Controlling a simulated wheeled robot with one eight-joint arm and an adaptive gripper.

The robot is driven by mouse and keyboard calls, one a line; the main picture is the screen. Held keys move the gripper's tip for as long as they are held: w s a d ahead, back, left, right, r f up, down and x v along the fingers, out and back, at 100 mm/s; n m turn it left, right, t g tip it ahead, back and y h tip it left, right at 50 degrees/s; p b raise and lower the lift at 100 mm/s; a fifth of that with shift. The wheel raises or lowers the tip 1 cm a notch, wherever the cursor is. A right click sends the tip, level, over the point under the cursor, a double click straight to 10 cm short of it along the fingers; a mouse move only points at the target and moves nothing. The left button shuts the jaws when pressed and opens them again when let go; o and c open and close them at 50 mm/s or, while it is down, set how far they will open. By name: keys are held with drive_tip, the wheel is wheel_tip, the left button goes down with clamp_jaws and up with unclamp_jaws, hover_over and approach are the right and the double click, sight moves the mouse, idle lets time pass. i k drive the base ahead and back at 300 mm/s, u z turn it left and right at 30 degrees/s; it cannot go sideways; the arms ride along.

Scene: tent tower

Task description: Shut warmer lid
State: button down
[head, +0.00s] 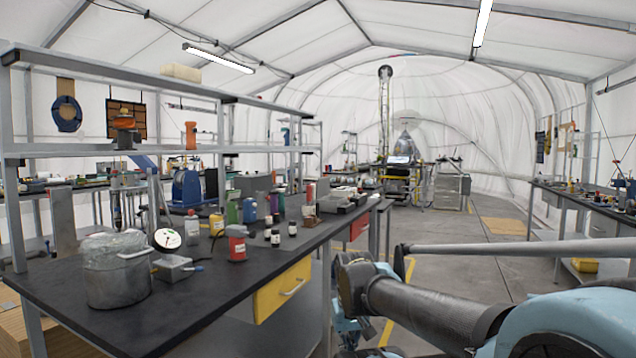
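A round grey pot-like vessel (117,272) stands on the black workbench top at the left; it may be the warmer, but I cannot tell for sure. Its top looks pale and crumpled, and I cannot make out a hinged lid or whether one is open. Just right of it is a small grey box (172,268) with a dark cable. A tilted round white disc (167,240) with a dark rim stands behind that box. My arm reaches in from the lower right, in front of the aisle, apart from the bench. I cannot make out my gripper's fingers.
The black workbench (222,284) carries a red container (237,246), several small dark bottles and other bottles. A yellow drawer (284,289) is in its front. Shelf posts and a low shelf (160,150) rise over it. The grey aisle floor (470,260) is largely clear.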

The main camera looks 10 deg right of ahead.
sight(323, 184)
drive_tip(key=u, duration=0.05)
drive_tip(key=k, duration=0.4)
drive_tip(key=z, duration=0.6)
drive_tip(key=i, duration=1.7)
drive_tip(key=u, duration=0.6)
